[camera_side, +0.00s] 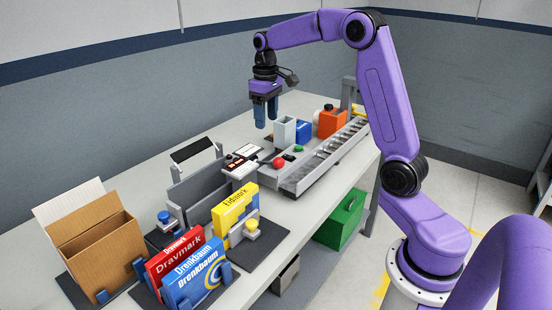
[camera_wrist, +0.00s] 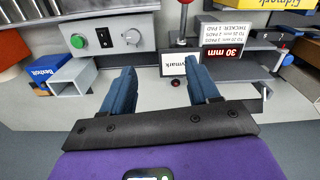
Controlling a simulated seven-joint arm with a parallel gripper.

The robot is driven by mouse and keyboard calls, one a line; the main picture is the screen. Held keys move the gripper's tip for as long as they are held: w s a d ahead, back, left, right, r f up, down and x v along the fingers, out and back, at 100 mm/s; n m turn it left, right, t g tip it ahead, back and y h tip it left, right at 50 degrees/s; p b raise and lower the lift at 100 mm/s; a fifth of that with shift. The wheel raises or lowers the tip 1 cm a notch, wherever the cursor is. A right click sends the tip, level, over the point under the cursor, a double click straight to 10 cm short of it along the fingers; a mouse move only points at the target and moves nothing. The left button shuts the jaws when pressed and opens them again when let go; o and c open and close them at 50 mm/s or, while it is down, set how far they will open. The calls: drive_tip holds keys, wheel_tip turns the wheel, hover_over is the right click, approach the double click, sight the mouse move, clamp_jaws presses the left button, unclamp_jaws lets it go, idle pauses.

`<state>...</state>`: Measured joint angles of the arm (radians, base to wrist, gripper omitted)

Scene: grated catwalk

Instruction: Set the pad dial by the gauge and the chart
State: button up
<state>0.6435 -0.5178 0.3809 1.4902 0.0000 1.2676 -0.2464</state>
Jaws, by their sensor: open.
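In the wrist view, the pad dial (camera_wrist: 132,37) is a pale round knob on a grey control box (camera_wrist: 108,18), beside a green button (camera_wrist: 79,42). Its setting is too small to read. The gauge (camera_wrist: 222,52) shows "30 mm" in red. The chart (camera_wrist: 237,30) is a white card with several upside-down lines about mm and pads; "THICKER" and "1 PAD" are legible. My gripper (camera_wrist: 160,84) is open and empty, its blue fingers apart and clear of the dial. In the side view my gripper (camera_side: 265,118) hangs above the bench, fingers down.
A red ball knob (camera_side: 279,162) stands near the gauge. A roller conveyor (camera_side: 325,155) runs along the bench's front edge. A grey open holder (camera_side: 284,131), a blue carton (camera_side: 304,131) and an orange machine (camera_side: 331,122) stand behind. Upright cartons and a brown box (camera_side: 98,242) occupy the near left.

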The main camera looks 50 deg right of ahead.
drive_tip(key=w+d+m, duration=0.1)
drive_tip(key=d, duration=0.5)
wheel_tip(320, 180, down, 18)
drive_tip(key=shift+w+d+r, duration=0.1)
drive_tip(key=shift+r, duration=0.1)
drive_tip(key=c, duration=1)
